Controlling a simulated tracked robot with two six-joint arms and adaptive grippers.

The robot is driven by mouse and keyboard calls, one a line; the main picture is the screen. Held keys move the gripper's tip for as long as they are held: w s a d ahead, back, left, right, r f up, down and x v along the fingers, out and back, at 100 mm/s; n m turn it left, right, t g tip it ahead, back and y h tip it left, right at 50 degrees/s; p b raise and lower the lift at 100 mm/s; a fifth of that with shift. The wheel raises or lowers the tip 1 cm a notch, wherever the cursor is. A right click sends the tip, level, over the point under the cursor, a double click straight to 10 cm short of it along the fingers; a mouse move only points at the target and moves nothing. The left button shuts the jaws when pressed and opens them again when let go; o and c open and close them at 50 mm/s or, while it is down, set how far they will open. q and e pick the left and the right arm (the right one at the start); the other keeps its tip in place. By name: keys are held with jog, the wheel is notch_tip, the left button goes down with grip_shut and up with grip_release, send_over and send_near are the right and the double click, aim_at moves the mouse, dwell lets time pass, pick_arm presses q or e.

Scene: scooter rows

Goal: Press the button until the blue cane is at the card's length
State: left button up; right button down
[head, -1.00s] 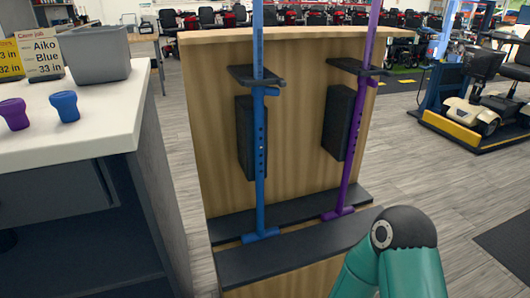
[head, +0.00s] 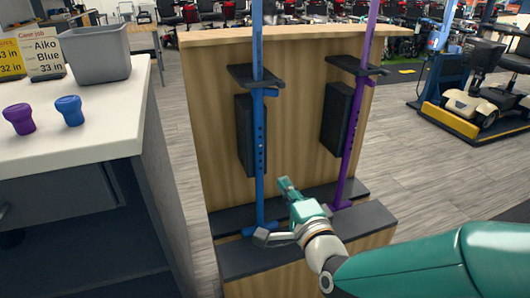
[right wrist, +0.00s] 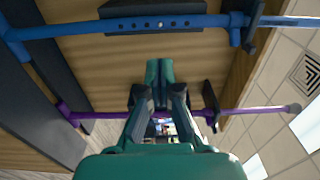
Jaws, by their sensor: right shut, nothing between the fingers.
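The blue cane (head: 259,125) stands upright in the wooden rack, with a row of holes down its shaft. In the right wrist view the blue cane (right wrist: 70,29) runs across the top, and a small bright button (right wrist: 160,24) shows among its holes. The job card (head: 42,55) on the counter reads Aiko, Blue, 33 in. My right gripper (head: 285,185) is shut and empty, in front of the rack, just right of the blue cane's lower shaft and apart from it. Its closed tips (right wrist: 160,68) also show in the right wrist view. My left gripper is out of view.
A purple cane (head: 353,130) stands to the right in the same rack (head: 300,80). The counter (head: 90,130) at left holds a grey bin (head: 95,55), a purple knob (head: 19,118) and a blue knob (head: 69,110). A scooter (head: 480,95) stands at the far right.

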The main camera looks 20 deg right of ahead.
aim_at(261, 147)
jog(key=shift+w, duration=0.15)
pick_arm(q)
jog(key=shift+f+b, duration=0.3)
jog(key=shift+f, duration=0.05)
pick_arm(e)
jog(key=w, duration=1.3)
jog(key=shift+w+a, duration=0.15)
jog(key=shift+w, duration=0.25)
